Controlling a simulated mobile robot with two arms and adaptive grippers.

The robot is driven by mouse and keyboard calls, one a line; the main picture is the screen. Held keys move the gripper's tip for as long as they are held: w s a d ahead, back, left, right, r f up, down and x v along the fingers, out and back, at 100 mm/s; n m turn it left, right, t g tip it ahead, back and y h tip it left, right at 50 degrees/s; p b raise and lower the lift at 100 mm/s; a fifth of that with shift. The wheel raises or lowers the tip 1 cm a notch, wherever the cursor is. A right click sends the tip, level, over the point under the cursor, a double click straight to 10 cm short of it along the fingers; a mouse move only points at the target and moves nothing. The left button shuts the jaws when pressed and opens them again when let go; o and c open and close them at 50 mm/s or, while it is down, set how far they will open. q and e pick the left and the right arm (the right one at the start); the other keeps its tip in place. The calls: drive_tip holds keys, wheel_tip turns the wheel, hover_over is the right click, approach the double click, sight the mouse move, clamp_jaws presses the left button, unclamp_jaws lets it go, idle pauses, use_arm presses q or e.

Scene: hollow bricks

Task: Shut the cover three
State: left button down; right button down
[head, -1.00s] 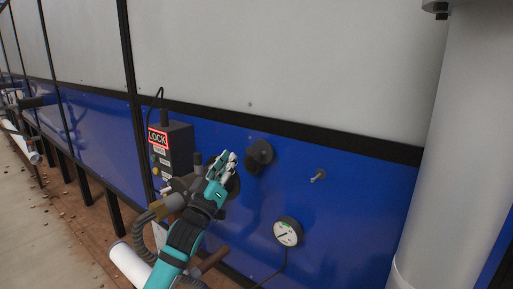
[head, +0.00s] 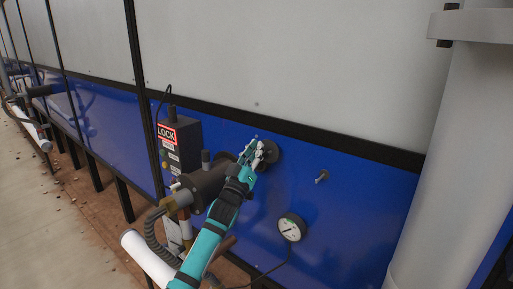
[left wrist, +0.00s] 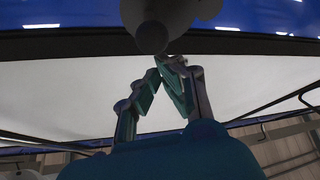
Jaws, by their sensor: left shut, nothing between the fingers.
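A dark round cap (head: 274,151), apparently a cover, is on the blue panel in the head view. No number shows on it, so I cannot tell whether it is cover three. My left gripper (head: 257,154) is shut and empty, and partly hides the cap's left side. In the left wrist view a dark rounded part with a knob (left wrist: 151,37) is at the top. The shut fingertips (left wrist: 166,64) are just below this knob; I cannot tell whether they touch it. My right gripper is not in view.
A black box with a LOCK sign (head: 180,143) and a dark pipe fitting (head: 205,184) stand left of the cap. A gauge (head: 292,227) and a small metal stub (head: 322,176) are on its right. A thick grey column (head: 440,150) stands at the right.

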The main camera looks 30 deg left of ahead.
use_arm(q)
drive_tip(key=shift+f, duration=0.1)
drive_tip(key=shift+d+f+m+h+b, duration=0.1)
drive_tip(key=shift+f+m+h+b, duration=0.05)
drive_tip(key=shift+m+h+b, duration=0.35)
